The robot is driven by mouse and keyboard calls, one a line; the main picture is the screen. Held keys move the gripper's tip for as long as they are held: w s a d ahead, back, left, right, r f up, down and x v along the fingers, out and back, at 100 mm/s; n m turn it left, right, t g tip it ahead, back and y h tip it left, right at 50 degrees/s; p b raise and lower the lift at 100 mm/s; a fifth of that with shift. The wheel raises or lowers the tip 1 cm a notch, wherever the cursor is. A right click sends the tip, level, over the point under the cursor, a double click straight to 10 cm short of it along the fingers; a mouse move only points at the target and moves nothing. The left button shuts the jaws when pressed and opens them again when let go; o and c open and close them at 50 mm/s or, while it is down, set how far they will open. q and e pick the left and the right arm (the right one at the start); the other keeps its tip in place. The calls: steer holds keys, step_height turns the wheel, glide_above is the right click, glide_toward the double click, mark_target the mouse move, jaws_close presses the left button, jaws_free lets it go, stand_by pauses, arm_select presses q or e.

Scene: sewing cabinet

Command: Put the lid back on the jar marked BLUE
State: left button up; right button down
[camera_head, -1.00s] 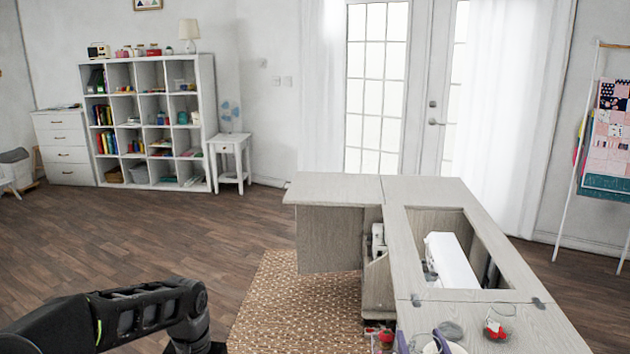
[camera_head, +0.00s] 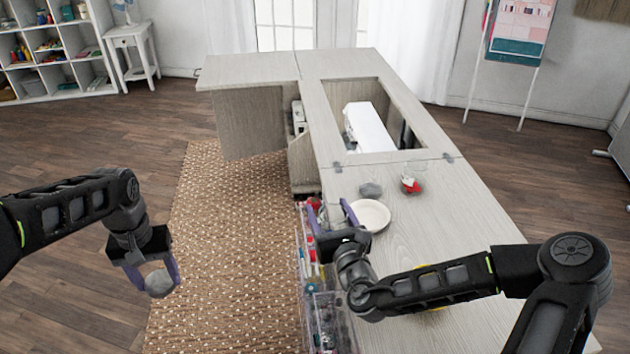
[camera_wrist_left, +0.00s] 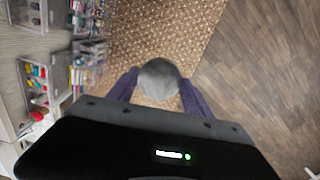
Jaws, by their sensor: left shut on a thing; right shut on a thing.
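My left gripper (camera_head: 152,274) is shut on a round grey lid-like piece (camera_head: 160,283), held over the rug left of the cabinet. The left wrist view shows this grey piece (camera_wrist_left: 160,78) between both purple fingers. A clear jar-like container (camera_head: 411,182) with red contents stands on the cabinet top. A grey rounded piece (camera_head: 370,190) lies left of it. No BLUE marking is readable.
A white dish (camera_head: 372,226) lies on the cabinet top (camera_head: 455,215). Clear racks with small colored items (camera_head: 322,300) hang along its left side. A recess holding a white machine (camera_head: 368,128) is farther back. The rug (camera_head: 225,235) is open floor.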

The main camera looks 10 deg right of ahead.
steer(key=s+a+f+n+g+y, duration=0.4)
steer(key=s+a+f+n+y, duration=0.2)
steer(key=s+a+y, duration=0.4)
steer(key=a+n+y, duration=0.1)
steer(key=a, duration=0.3)
steer(key=shift+a+f+n, duration=0.2)
steer(key=shift+a+n, duration=0.2)
arm_select(q)
steer(key=s+d+r+m, duration=0.1)
steer(key=d+r, duration=0.2)
steer(key=d, duration=0.5)
steer(key=s+d+r+m, duration=0.1)
steer(key=s+d+r, duration=0.1)
steer(key=d, duration=0.7)
steer(key=s+d+r+m, duration=0.2)
steer(key=d+r, duration=0.2)
steer(key=d, duration=0.5)
steer(key=shift+d+r, duration=0.15)
steer(key=shift+r, duration=0.1)
steer(key=shift+w+f, duration=0.1)
steer(key=shift+f, duration=1.95)
steer(key=shift+f, duration=0.85)
